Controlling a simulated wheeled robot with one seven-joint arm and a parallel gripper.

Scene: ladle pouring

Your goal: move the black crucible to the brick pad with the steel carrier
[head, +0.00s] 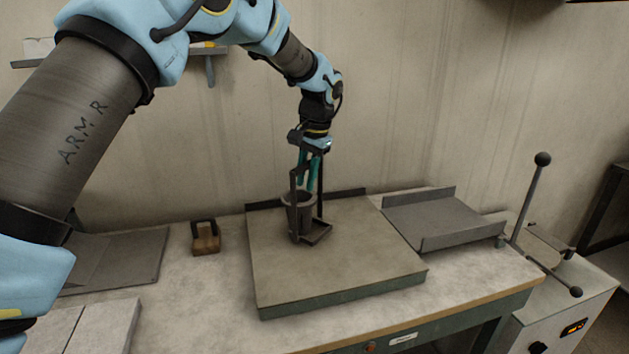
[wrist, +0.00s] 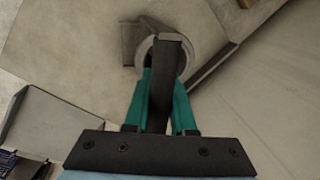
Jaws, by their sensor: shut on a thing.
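The dark crucible (head: 306,214) stands upright over the raised square slab in the head view. The steel carrier (head: 320,204) is a dark frame with uprights and a flat foot, and its uprights flank the crucible. The foot shows to the right of the crucible; I cannot tell whether the crucible rests on it. My gripper (head: 308,180) is shut on the carrier's upper part, above the crucible. In the wrist view the teal fingers (wrist: 160,100) pinch the carrier's dark bar, which hides part of the crucible's round rim (wrist: 188,60). A pale two-block pad (head: 105,326), likely the brick pad, lies at lower left.
The raised slab (head: 340,265) has a low dark ledge at its back. A grey tray (head: 440,218) and a lever machine (head: 560,290) stand at right. A small wooden block with a handle (head: 206,243) and a grey plate (head: 125,258) lie at left.

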